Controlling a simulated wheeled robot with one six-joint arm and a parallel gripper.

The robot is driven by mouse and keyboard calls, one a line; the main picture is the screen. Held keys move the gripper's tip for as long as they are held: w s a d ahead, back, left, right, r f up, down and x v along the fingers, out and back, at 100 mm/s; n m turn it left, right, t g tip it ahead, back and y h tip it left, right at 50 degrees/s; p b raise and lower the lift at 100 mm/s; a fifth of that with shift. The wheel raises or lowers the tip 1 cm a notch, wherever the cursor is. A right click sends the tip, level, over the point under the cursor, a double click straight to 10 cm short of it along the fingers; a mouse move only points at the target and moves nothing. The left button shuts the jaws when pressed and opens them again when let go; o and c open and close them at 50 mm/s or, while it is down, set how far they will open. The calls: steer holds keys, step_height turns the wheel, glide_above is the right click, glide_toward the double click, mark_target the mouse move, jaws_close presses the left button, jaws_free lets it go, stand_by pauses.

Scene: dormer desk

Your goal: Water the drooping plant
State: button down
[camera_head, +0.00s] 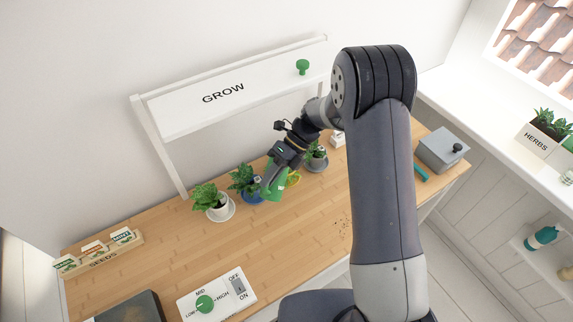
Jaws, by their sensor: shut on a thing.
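My gripper (268,177) is shut on a green can-like vessel (274,188) among the potted plants on the wooden desk. A plant in a blue pot (253,196) is just left of the vessel; I cannot tell whether they touch. A plant in a white pot (219,211) stands on a saucer farther left. A yellow pot (293,178) is partly hidden behind the vessel and gripper. A plant in a grey pot (316,163) stands to the right. Which plant droops is too small to tell. The vessel's spout and any water are not clear.
A white shelf marked GROW (180,112) spans above the plants. A seed rack (100,255) is at the left, a dial panel (217,292) and dark tray (130,308) in front. A grey box (440,150) is at the right.

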mark_target(268, 191)
steer(key=shift+w+r+p, duration=0.15)
steer(key=shift+r+p, duration=0.15)
steer(key=shift+p, duration=0.1)
stand_by(0.4)
steer(key=shift+t+h, duration=0.4)
steer(key=shift+t, duration=0.3)
steer(key=f+b, duration=0.1)
steer(key=b, duration=0.1)
steer(key=s+f+b, duration=0.1)
steer(key=b, duration=0.1)
steer(key=s+f+b, duration=0.1)
steer(key=f+b, duration=0.1)
steer(key=shift+a+b, duration=0.2)
steer(key=shift+b, duration=0.15)
steer(key=s+f+t+b, duration=0.1)
steer(key=f+t+b, duration=0.1)
steer(key=s+f+n+t+h, duration=0.1)
steer(key=shift+s+a+f+b, duration=0.25)
steer(key=shift+s+a+b, duration=0.1)
steer(key=shift+a+b, duration=0.05)
steer(key=shift+s, duration=0.1)
steer(key=shift+s+a+f+n+t+h+b, duration=0.15)
steer(key=shift+s+a+f+t+h+b, duration=0.15)
steer(key=shift+f+t, duration=0.35)
steer(key=shift+s+a+f+n+t+h+b, duration=0.1)
steer(key=shift+s+f+n+t+h+b, duration=0.1)
steer(key=shift+s+f+t+b, duration=0.3)
steer(key=shift+s+a+f+n+t+h+b, duration=0.2)
steer(key=shift+f+t+b, duration=0.1)
steer(key=shift+f+t, duration=0.45)
